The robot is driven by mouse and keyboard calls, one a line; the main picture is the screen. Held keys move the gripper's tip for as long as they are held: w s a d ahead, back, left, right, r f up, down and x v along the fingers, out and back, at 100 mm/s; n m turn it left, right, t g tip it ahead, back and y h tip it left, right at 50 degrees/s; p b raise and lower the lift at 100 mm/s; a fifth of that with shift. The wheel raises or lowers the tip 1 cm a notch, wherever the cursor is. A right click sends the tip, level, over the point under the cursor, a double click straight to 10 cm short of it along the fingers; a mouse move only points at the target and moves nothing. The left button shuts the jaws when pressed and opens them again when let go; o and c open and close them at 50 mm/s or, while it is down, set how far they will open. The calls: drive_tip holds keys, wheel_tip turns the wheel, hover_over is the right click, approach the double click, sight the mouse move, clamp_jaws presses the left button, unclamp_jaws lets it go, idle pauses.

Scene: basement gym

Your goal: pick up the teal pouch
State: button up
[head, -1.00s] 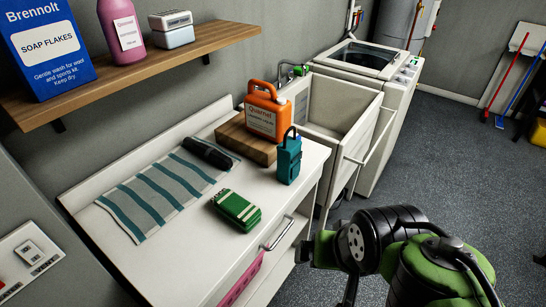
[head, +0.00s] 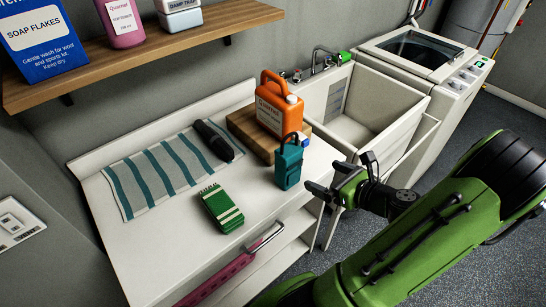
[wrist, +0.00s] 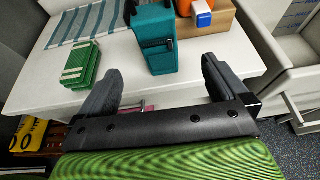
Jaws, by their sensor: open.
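The teal pouch (head: 288,166) stands upright on the white counter near its front right corner, with a dark loop on top. In the wrist view the pouch (wrist: 154,38) is ahead of my gripper, roughly centred between the fingers, its top cut off by the frame. My gripper (head: 318,190) is open and empty, just off the counter's front right edge, to the right of the pouch and apart from it. Both dark fingers (wrist: 158,82) show in the wrist view, spread wide.
A green striped pouch or box (head: 222,208) lies left of the teal pouch. An orange jug (head: 280,105) stands on a wooden block (head: 240,124) behind it. A striped towel (head: 140,180) holds a dark cylinder (head: 218,139). A sink (head: 375,110) is at right; a shelf (head: 150,45) hangs above.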

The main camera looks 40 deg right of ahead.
sight(290, 136)
drive_tip(key=x, duration=0.5)
drive_tip(key=b+x, duration=0.1)
drive_tip(key=x, duration=0.4)
drive_tip(key=b+x, duration=0.1)
drive_tip(key=x, duration=0.4)
drive_tip(key=shift+w+a+f, duration=0.2)
drive_tip(key=shift+a+f, duration=0.1)
drive_tip(key=shift+f, duration=0.05)
drive_tip(key=shift+s, duration=0.1)
drive_tip(key=shift+c, duration=0.3)
drive_tip(key=c, duration=0.9)
wheel_tip(290, 136, up, 10)
drive_tip(key=p, duration=0.3)
drive_tip(key=shift+r, duration=0.1)
